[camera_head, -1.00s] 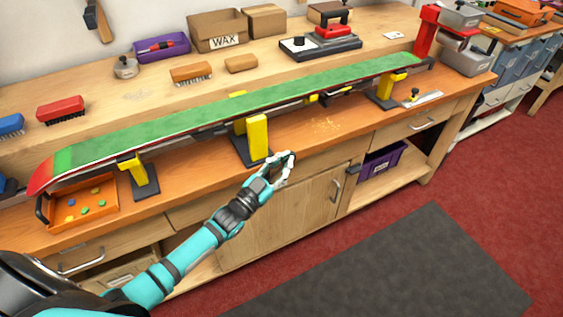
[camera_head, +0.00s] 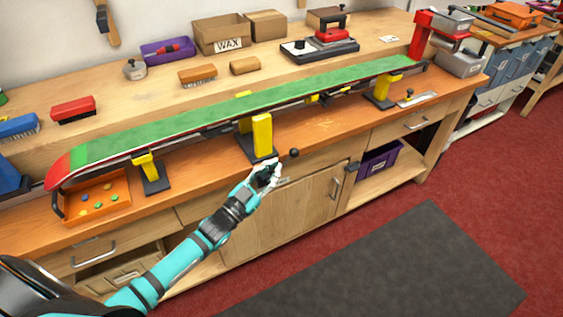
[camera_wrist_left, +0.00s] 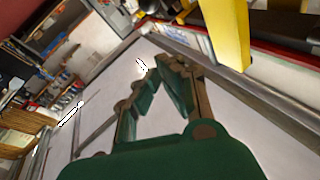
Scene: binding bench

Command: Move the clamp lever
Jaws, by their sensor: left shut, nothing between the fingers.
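A black ball knob (camera_head: 294,153), which looks like the end of the clamp lever, sticks out at the bench's front edge. The rest of the lever is hard to make out. It is just right of the middle yellow clamp post (camera_head: 262,135), which also shows at the top of the left wrist view (camera_wrist_left: 228,30). My left gripper (camera_head: 268,165) is shut and empty, a little left of and below the knob and apart from it. Its fingers (camera_wrist_left: 165,65) show in the left wrist view. A green ski or board (camera_head: 200,119) rests on the supports. My right gripper is not in view.
An orange tray (camera_head: 125,207) with small colored pieces sits at the bench's left front. Other yellow supports stand left (camera_head: 147,166) and right (camera_head: 382,88). A scraper-like tool (camera_head: 417,99) lies at right. The floor mat (camera_head: 400,260) is clear.

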